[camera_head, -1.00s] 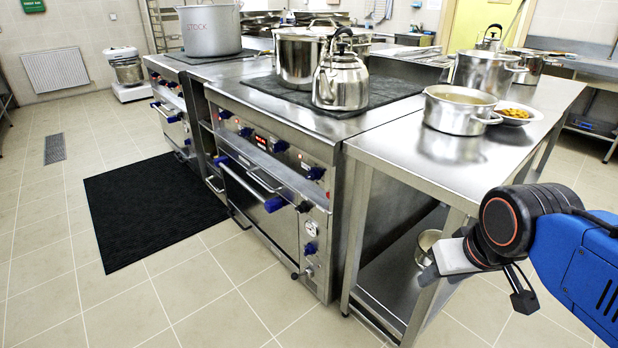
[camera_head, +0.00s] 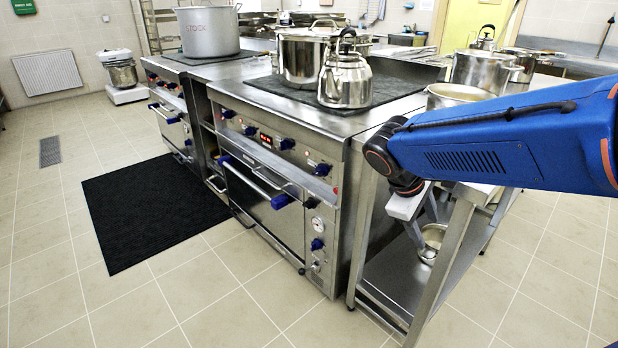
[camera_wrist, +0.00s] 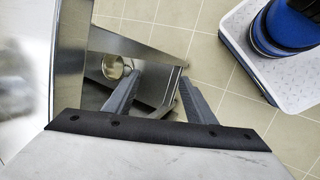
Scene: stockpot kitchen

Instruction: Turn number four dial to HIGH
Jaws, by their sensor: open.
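The dials run from a left one (camera_head: 228,113), past a second (camera_head: 250,131) and a third (camera_head: 287,144), to a right-hand one (camera_head: 322,169). Their numbers and HIGH marks are too small to read. My gripper (camera_head: 427,218) points down beside the steel side table, right of the range and apart from the dials. In the wrist view my gripper (camera_wrist: 158,88) shows two separated fingers with nothing between them. No dial is seen in the wrist view.
The steel side table (camera_head: 400,145) stands close to my gripper, with a bowl (camera_head: 433,238) on its lower shelf. A kettle (camera_head: 345,80) and a pot (camera_head: 302,55) stand on the range. The tiled floor (camera_head: 180,290) in front is open beside a black mat (camera_head: 150,210).

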